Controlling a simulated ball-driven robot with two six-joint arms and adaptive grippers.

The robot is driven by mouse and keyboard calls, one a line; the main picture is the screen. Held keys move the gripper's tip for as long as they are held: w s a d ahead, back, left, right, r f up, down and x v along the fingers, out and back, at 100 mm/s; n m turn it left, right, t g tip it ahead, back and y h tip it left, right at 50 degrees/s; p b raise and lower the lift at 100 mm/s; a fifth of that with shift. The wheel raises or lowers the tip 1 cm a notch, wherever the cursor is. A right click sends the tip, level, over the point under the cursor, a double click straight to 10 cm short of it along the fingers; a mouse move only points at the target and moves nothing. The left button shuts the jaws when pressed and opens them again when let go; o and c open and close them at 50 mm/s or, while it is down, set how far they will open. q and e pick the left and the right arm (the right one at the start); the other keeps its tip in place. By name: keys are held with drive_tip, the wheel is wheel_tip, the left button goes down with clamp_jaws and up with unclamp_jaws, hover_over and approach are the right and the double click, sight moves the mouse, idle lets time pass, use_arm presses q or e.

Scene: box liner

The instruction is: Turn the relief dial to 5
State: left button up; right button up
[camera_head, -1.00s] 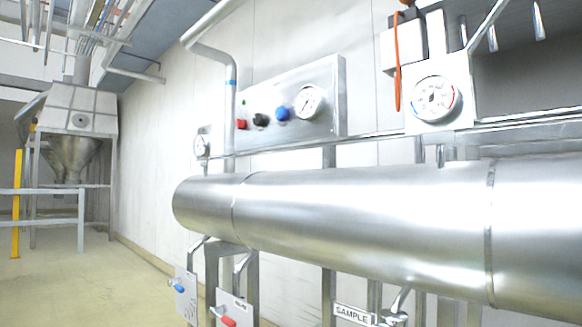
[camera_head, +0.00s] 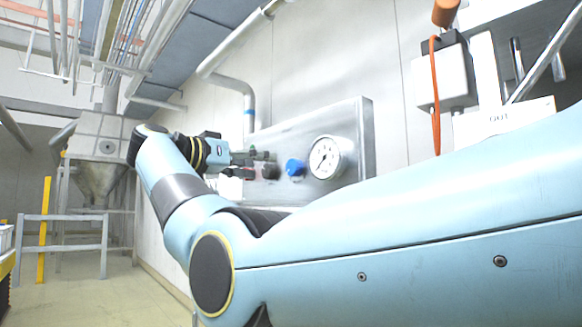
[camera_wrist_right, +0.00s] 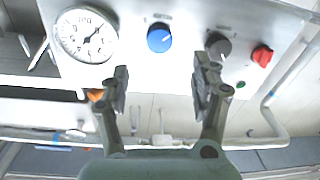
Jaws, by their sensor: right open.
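A steel panel (camera_head: 355,150) on the wall carries a blue knob (camera_head: 295,167), a dark knob (camera_head: 270,170) and a round white gauge (camera_head: 326,157). I cannot tell which knob is the relief dial; no labels are readable. My right gripper (camera_head: 262,162) is open and empty in front of the panel's left part. In the right wrist view, its two fingers (camera_wrist_right: 162,80) are spread. The blue knob (camera_wrist_right: 160,38) shows beyond the gap, and the dark knob (camera_wrist_right: 218,45) sits near the right fingertip. Contact is not visible. My left gripper is out of view.
A red button (camera_wrist_right: 262,55) and a small green one (camera_wrist_right: 240,84) are also on the panel. A white box with an orange cord (camera_head: 436,100) hangs to the right. Floor at the left is clear before a railing (camera_head: 62,232).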

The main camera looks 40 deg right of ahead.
sight(291, 168)
drive_tip(key=d, duration=0.5)
drive_tip(key=w+d+p, duration=0.1)
drive_tip(key=d, duration=0.2)
drive_tip(key=shift+w+d, duration=0.1)
drive_tip(key=shift+d, duration=0.45)
drive_tip(key=c, duration=1.2)
